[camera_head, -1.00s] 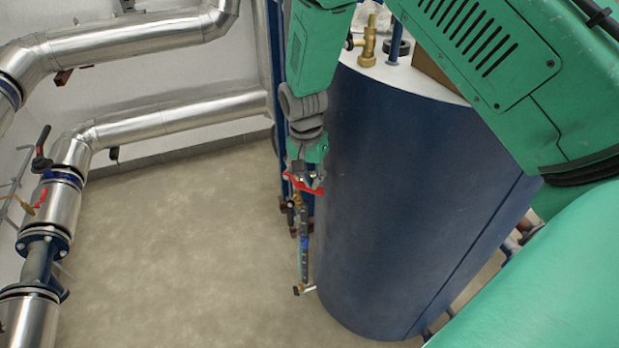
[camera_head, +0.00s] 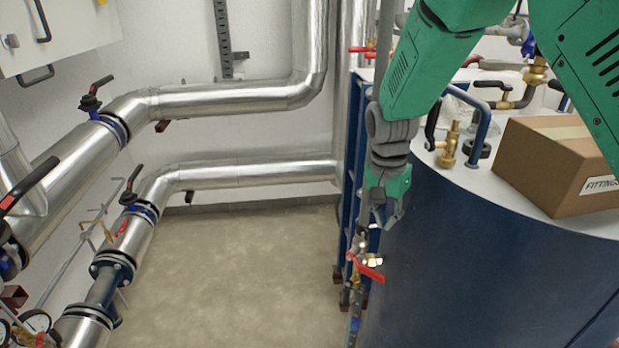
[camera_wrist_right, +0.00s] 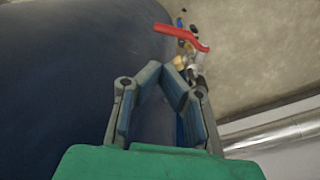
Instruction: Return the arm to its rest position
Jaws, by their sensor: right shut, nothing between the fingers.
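My right gripper (camera_head: 384,218) hangs at the end of my green arm in the head view, pointing down beside the blue tank (camera_head: 450,270). It is shut and empty. Its fingers also show in the right wrist view (camera_wrist_right: 165,72), their tips together. A red-handled valve (camera_head: 368,268) on a thin pipe is just below the gripper in the head view. In the right wrist view the valve's red handle (camera_wrist_right: 182,37) lies beyond the fingertips, with a visible gap. My left gripper is not in view.
A cardboard box (camera_head: 545,170) and a brass fitting (camera_head: 449,145) stand on the tank's top. Silver pipes (camera_head: 230,97) run along the wall. Black-handled valves (camera_head: 95,95) stick out at the left. Open floor (camera_head: 240,265) lies left of the tank.

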